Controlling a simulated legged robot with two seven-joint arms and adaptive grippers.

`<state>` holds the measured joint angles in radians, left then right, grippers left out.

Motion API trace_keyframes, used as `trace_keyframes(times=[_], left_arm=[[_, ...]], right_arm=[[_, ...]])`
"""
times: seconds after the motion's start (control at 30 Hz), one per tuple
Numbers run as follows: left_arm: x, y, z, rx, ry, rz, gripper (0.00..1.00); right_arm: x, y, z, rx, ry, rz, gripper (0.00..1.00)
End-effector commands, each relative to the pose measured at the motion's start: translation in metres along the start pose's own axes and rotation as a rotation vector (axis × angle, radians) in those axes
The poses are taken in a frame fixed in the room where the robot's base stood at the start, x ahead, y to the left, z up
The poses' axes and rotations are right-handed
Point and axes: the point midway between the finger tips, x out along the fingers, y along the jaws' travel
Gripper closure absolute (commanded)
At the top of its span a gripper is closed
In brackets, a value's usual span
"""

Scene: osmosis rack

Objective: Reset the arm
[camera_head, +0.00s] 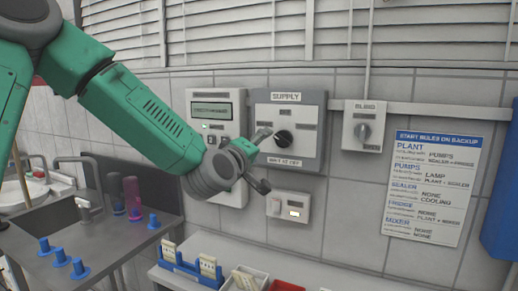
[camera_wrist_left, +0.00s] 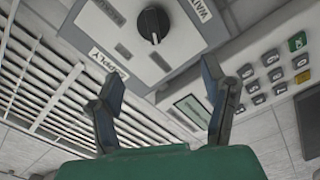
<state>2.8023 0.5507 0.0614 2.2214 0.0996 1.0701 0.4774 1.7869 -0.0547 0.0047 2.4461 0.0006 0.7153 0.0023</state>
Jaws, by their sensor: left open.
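My left arm (camera_head: 140,100) is green and grey and reaches in from the upper left in the head view. Its gripper (camera_head: 265,160) is open and empty in front of the lower left of the SUPPLY panel (camera_head: 305,110). The panel's black knob (camera_head: 284,137) is just right of the fingers. In the left wrist view the open fingers (camera_wrist_left: 162,95) stand wide apart, and the knob (camera_wrist_left: 153,23) shows beyond them, apart from them. My right gripper is in neither view.
A keypad box with a screen (camera_head: 211,108) is left of the SUPPLY panel. Below are a small switch box (camera_head: 288,207), a counter (camera_head: 215,245) with a blue rack (camera_head: 186,265), and a metal sink (camera_head: 45,230).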

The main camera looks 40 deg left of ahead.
Motion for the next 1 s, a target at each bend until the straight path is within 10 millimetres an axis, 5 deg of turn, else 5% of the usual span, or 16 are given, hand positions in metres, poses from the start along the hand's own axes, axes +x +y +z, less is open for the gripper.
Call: trace_keyframes(times=[0.43, 0.57, 0.77, 1.0], left_arm=[[0.000, 0.000, 0.001, 0.002, -0.001, -0.001, 0.33], [-0.001, -0.019, 0.019, 0.044, -0.037, -0.030, 0.33], [-0.019, -0.112, 0.106, 0.252, -0.230, -0.167, 0.33], [-0.087, -0.248, 0.212, 0.543, -0.557, -0.344, 0.33]], right_arm=[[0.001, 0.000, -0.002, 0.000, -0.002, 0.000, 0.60], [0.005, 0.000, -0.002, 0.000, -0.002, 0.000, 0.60], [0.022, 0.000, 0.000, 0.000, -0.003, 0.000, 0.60], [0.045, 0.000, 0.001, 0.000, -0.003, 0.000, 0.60]])
